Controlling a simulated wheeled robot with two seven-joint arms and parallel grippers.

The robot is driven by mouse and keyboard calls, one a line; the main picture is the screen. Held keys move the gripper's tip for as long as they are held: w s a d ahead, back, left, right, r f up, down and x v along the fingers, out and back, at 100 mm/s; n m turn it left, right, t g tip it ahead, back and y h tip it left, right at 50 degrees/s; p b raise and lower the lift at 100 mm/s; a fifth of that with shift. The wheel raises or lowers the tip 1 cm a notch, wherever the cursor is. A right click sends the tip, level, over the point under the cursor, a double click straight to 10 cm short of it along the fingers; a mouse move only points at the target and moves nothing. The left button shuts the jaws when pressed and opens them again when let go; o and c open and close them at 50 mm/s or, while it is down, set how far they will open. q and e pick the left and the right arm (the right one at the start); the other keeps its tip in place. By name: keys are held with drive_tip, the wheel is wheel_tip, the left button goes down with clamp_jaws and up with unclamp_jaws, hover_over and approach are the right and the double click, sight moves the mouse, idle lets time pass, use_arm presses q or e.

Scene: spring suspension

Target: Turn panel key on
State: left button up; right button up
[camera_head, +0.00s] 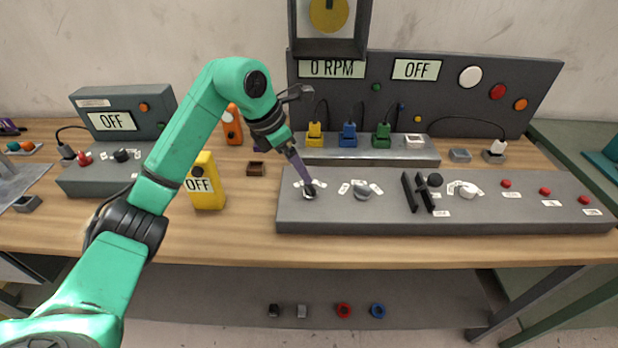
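The long grey control panel (350,216) lies on the workbench, with several knobs and buttons on its sloped top. The panel key (309,194) appears to be the small metallic switch at its left end, with white labels around it. My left gripper (307,184) reaches down from the upper left with its tips at this switch and partly hides it. Its purple fingers show as one narrow strip, so I cannot tell whether they grip the key. The display (417,69) on the upright board reads OFF. My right gripper is not in view.
A second knob (363,192) sits just right of the key, and black levers (417,193) stand farther right. A yellow meter (207,187) stands left of the panel, near my arm. Coloured plugs (349,134) stand behind. The wooden front strip (400,249) is clear.

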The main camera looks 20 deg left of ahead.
sight(311, 185)
use_arm(q)
drive_tip(key=x, duration=0.5)
drive_tip(key=shift+w+f+p, duration=0.1)
drive_tip(key=shift+w+p, duration=0.3)
drive_tip(key=x, duration=0.2)
drive_tip(key=shift+w+d+f, duration=0.1)
drive_tip(key=shift+w+f, duration=0.05)
drive_tip(key=shift+f, duration=0.35)
drive_tip(key=shift+d, duration=0.1)
drive_tip(key=shift+f, duration=0.1)
drive_tip(key=shift+c, duration=0.6)
drive_tip(key=c, duration=1.2)
drive_tip(key=shift+c, duration=0.2)
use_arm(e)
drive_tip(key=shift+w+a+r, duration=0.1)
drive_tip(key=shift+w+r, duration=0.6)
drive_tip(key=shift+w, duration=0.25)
